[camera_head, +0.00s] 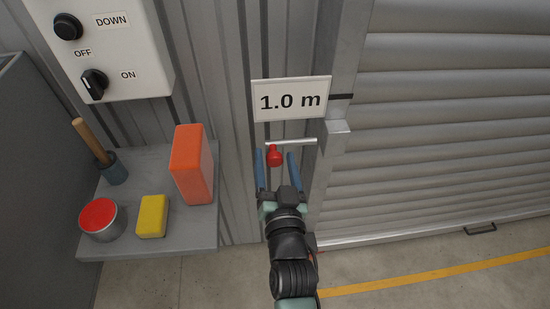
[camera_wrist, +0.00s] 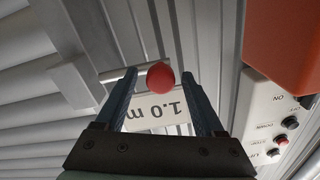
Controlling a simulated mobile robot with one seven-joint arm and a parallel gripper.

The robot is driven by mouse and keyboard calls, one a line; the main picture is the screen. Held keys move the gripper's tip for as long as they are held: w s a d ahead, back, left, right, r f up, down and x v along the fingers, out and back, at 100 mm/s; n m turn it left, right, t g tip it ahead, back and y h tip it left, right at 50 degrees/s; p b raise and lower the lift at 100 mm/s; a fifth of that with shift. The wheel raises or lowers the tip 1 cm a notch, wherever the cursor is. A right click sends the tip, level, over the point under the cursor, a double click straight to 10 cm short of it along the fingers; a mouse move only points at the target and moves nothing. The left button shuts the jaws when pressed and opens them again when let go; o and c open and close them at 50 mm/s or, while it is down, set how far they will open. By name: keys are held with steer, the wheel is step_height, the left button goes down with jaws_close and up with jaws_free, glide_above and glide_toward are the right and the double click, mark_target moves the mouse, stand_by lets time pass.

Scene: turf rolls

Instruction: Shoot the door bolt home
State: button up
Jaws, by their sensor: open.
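The door bolt (camera_head: 300,141) is a thin silver rod lying level below a "1.0 m" sign, beside the roller door's frame. Its red knob (camera_head: 274,157) hangs at the left part of the rod. My gripper (camera_head: 275,157) is open, with one blue finger on each side of the knob. In the wrist view the red knob (camera_wrist: 160,76) shows between the two fingers (camera_wrist: 160,85), and the rod (camera_wrist: 125,74) runs left from it toward the door frame. I cannot tell whether either finger touches the knob.
The roller door (camera_head: 460,110) is at the right, with a metal bracket (camera_head: 337,135) on its frame. The sign (camera_head: 290,98) is just above the bolt. A shelf (camera_head: 150,248) at the left holds an orange block (camera_head: 190,165), a yellow sponge (camera_head: 152,216) and a red-topped can (camera_head: 101,219).

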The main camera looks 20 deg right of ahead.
steer(key=shift+w+d, duration=0.1)
steer(key=shift+w, duration=0.25)
steer(key=shift+c, duration=0.2)
jaws_close()
stand_by(1.1)
